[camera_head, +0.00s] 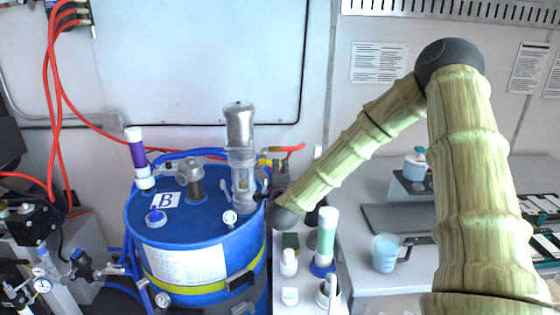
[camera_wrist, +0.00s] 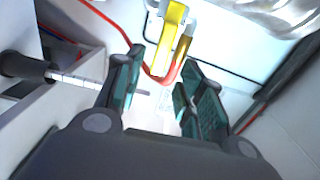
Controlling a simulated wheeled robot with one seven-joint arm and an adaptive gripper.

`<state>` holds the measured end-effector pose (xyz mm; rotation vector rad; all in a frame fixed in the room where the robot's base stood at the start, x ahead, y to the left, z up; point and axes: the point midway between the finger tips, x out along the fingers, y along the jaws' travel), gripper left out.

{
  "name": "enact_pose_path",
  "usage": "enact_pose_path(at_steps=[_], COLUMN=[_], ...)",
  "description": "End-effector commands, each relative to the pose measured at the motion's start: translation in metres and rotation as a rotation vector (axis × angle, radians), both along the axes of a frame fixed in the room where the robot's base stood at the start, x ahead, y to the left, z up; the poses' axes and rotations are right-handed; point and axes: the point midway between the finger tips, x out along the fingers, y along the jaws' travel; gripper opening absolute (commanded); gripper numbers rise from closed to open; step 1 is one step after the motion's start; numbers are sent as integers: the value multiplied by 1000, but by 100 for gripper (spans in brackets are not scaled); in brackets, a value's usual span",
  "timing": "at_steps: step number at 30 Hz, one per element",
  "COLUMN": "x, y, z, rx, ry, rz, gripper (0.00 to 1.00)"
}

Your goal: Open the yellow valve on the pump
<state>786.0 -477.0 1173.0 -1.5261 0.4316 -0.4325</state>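The pump (camera_head: 240,128) stands on the blue drum as a clear and grey upright cylinder. The yellow valve (camera_head: 271,155) is at its upper right, with an orange-red hose beside it. In the wrist view the yellow valve (camera_wrist: 172,30) is at top centre, beyond the fingertips, and the red hose (camera_wrist: 165,78) curves between the fingers. My gripper (camera_wrist: 161,62) is open with its two teal-padded fingers apart on either side of that hose line. I cannot tell whether the fingers touch anything. In the head view my gripper (camera_head: 278,183) is just below the valve and partly hidden by my wrist.
The blue drum (camera_head: 190,228) carries a purple-banded tube (camera_head: 137,150) and fittings. White bottles (camera_head: 289,262) and a green-banded cylinder (camera_head: 327,235) stand right of it. A mug (camera_head: 386,252) is on the counter. Red hoses (camera_head: 52,110) run along the left wall.

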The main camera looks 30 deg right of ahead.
Motion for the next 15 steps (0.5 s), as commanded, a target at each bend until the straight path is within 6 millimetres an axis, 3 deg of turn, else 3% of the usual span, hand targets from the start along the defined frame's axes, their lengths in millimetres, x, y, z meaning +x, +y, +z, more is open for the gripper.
enact_pose_path(at_steps=[6, 15], x=[29, 46], y=[-16, -26], z=[2, 0], rx=[-2, -2], ry=[1, 1], rz=[1, 2], gripper=[38, 38])
